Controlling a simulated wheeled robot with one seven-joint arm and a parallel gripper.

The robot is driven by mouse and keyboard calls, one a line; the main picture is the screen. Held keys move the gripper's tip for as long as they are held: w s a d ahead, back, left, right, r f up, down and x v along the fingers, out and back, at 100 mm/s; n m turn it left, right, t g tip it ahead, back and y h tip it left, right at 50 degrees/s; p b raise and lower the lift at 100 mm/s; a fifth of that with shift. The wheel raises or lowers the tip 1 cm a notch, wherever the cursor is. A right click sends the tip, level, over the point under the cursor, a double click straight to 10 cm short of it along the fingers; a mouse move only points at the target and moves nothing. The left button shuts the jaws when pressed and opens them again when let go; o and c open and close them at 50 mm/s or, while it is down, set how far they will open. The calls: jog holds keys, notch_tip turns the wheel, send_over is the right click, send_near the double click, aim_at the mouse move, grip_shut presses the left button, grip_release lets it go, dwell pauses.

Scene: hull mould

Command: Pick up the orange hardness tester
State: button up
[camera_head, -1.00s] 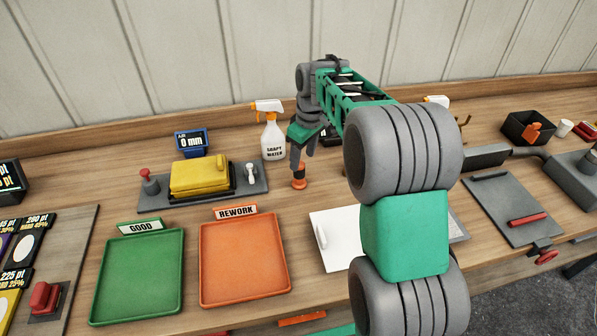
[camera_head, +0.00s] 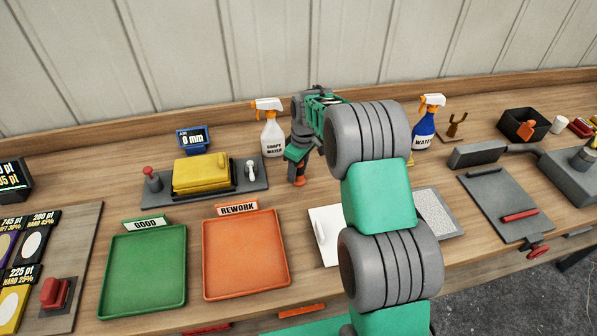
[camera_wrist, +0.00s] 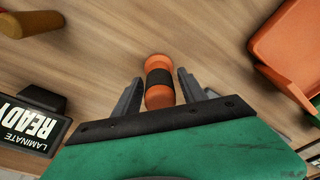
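The orange hardness tester (camera_wrist: 158,97), a small orange cylinder with a black band round its middle, stands on the bench. In the head view only a bit of its orange body (camera_head: 299,182) shows under my gripper (camera_head: 296,170). In the wrist view my gripper (camera_wrist: 160,80) is open, with one grey finger on each side of the tester. Small gaps seem to show between the fingers and the tester. Its lower part in the wrist view is close to the dark edge of my gripper body.
The white soapy water bottle (camera_head: 272,136) stands close behind my gripper. The grey fixture with a yellow block (camera_head: 202,176) is to the left. The orange REWORK tray (camera_head: 245,256) and green GOOD tray (camera_head: 143,270) lie in front. A blue water bottle (camera_head: 424,128) stands to the right.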

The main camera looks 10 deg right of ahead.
grip_shut()
dwell(0.3)
jog(key=shift+r, duration=0.1)
jog(key=shift+r+b, duration=0.6)
jog(key=shift+r, duration=0.05)
jog(key=s+d+r+b, duration=0.5)
jog(key=s+r, duration=0.6)
jog(key=s, duration=0.2)
jog(key=shift+r, duration=0.3)
